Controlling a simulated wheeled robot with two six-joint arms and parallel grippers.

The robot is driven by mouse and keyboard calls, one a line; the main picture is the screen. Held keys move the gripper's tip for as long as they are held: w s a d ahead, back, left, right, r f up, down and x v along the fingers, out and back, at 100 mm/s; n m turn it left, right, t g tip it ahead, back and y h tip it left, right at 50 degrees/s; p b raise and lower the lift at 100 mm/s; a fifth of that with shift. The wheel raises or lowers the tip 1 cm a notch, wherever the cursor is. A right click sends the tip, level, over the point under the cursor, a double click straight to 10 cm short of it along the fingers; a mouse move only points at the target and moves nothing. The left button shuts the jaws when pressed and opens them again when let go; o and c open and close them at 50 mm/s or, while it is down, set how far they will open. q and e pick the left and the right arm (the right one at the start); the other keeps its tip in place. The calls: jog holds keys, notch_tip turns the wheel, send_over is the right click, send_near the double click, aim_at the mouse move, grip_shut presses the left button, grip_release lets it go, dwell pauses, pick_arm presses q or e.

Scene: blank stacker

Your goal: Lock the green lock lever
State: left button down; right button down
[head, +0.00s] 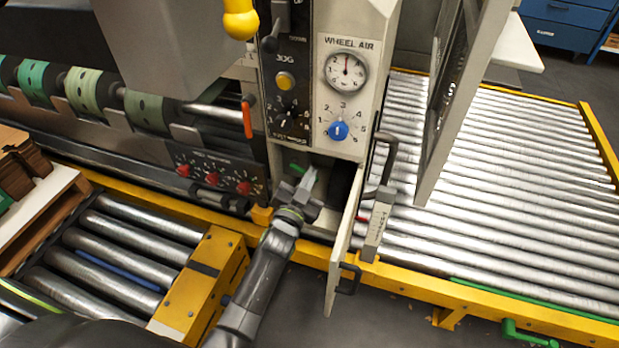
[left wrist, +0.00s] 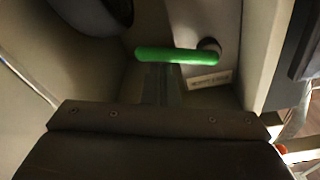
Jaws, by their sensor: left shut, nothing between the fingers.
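The green lock lever (left wrist: 177,55) is inside the open compartment below the control panel. In the left wrist view it lies nearly level, with a dark round pivot at its right end and a small label (left wrist: 209,80) below it. In the head view a bit of green lever (head: 297,169) shows just by my left gripper (head: 309,180). My left gripper is shut and empty, reaching into the compartment. In the left wrist view its fingers (left wrist: 160,80) point at the lever's middle, close below it. I cannot tell whether they touch. My right gripper is not in view.
The compartment door (head: 343,245) stands open to the right of my left arm. The control panel (head: 310,100) with a blue knob (head: 337,131) is above. Roller conveyors lie left (head: 120,255) and right (head: 510,180). Another green handle (head: 527,335) is at the lower right.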

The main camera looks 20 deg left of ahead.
pick_arm(q)
jog(key=shift+f+m, duration=0.1)
jog(key=shift+m, duration=0.2)
